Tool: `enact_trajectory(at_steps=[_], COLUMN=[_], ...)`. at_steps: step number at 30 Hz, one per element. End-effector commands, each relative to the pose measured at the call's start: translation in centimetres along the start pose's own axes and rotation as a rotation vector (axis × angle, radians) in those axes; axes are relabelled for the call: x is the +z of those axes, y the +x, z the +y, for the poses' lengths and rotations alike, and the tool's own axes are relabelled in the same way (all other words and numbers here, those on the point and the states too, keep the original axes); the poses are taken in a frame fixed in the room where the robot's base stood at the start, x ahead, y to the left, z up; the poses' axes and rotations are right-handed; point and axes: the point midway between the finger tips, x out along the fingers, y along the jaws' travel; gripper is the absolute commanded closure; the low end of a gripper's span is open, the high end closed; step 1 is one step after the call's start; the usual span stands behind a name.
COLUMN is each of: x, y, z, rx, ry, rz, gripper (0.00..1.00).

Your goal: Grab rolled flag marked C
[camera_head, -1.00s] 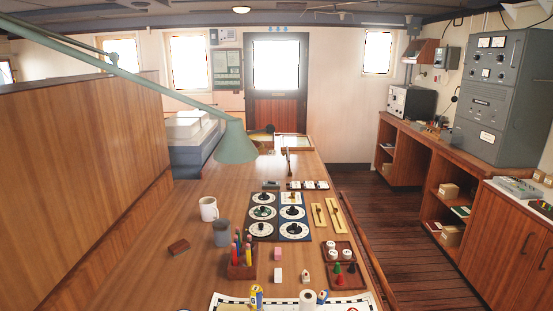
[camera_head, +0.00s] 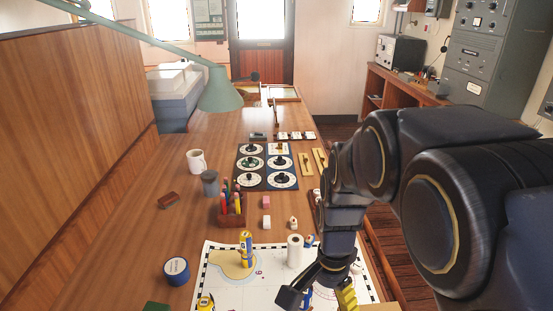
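Several small rolls lie or stand around the white chart (camera_head: 225,291). A yellow and blue roll (camera_head: 246,250) stands upright on its tan patch. A white roll (camera_head: 294,251) stands to its right, with a small blue and white roll (camera_head: 309,241) beside it. A yellow and dark roll (camera_head: 205,303) is at the lower left. I cannot read a letter C on any. My gripper (camera_head: 314,298) hangs over the chart's lower right, pointing down, its dark fingers spread. A blue piece (camera_head: 306,299) and a yellow striped piece (camera_head: 346,297) show by it; I cannot tell if it touches either.
Blue tape (camera_head: 176,270) lies left of the chart. A pencil box (camera_head: 231,210), grey cup (camera_head: 210,183), white mug (camera_head: 196,161) and dial panel (camera_head: 266,167) stand behind. A green lamp (camera_head: 219,92) overhangs the desk. The desk's left side is mostly clear.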

Motion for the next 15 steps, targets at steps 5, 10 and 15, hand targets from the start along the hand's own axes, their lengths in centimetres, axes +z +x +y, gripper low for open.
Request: enact_trajectory(at_steps=[5,10,15], x=[-3.6,-5.5,-6.2], y=[4.2,7.3,8.9], z=[-5.4,-8.8,-10.1], rx=[-0.022,-0.051,-0.063], ry=[0.337,0.568,0.670], rz=[0.016,0.021,0.020], gripper=[0.26,0.26,0.26])
